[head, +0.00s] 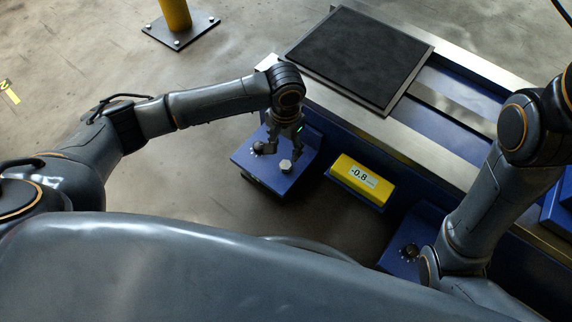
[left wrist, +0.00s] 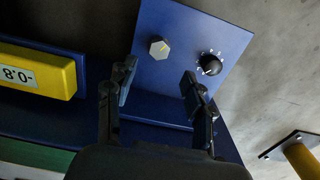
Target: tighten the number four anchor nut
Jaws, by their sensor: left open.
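A pale hex nut (head: 286,167) stands on top of a blue foot block (head: 262,180) at the machine's near side. In the left wrist view the nut (left wrist: 159,49) shows a yellow mark on its top face. My left gripper (head: 283,152) is open and empty above the block, close to the nut. In the left wrist view its two fingertips (left wrist: 158,88) are spread apart, with the nut just beyond the gap between them and not held. No number is readable on this block. My right gripper is not in view; only my right arm shows.
A black dial knob (head: 258,147) sits on the same block beside the nut. A yellow display (head: 361,182) reading -0.8 is on the blue machine side. Another blue block with a dial (head: 409,251) lies near my right arm. A yellow post (head: 175,15) stands behind.

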